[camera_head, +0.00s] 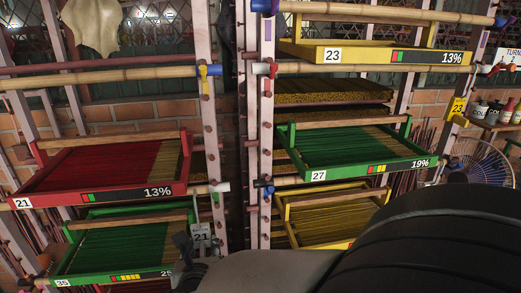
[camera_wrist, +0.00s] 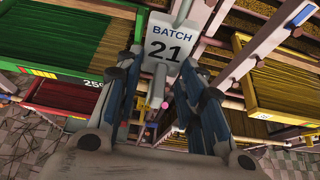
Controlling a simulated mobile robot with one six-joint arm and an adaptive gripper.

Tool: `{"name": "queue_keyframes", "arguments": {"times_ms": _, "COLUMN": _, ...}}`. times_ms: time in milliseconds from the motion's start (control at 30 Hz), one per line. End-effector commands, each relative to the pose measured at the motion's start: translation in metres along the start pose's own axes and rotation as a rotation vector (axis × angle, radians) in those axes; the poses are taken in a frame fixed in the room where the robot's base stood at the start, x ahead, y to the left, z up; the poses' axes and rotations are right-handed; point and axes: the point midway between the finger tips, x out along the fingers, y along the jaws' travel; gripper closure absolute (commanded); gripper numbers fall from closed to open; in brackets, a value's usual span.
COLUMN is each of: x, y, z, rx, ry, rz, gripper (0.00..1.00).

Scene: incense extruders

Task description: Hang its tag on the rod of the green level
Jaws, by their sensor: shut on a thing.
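My gripper (camera_wrist: 165,75) is shut on a pale tag (camera_wrist: 172,40) reading "BATCH 21". The tag also shows in the head view (camera_head: 201,234), just right of a green tray (camera_head: 120,272) numbered 35 on the left rack. A second green tray (camera_head: 345,168), numbered 27 and marked 19%, is on the right rack. A bamboo rod (camera_head: 110,77) runs across the left rack above a red tray (camera_head: 110,195) numbered 21. A white-ended rod (camera_head: 222,187) sticks out near the left rack's post, above the tag.
A yellow tray (camera_head: 375,55) numbered 23 is at the upper right; another yellow tray (camera_head: 325,218) is below tray 27. Upright posts (camera_head: 207,120) flank a narrow gap between the racks. A yellow tag (camera_head: 457,108) hangs at the right, above a fan (camera_head: 482,162).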

Motion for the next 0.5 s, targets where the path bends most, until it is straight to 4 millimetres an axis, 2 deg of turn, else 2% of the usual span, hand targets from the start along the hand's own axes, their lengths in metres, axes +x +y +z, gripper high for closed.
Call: {"name": "queue_keyframes", "arguments": {"times_ms": 500, "x": 0.038, "y": -0.001, "z": 0.019, "rx": 0.001, "ry": -0.001, "rz": -0.003, "gripper": 0.84}}
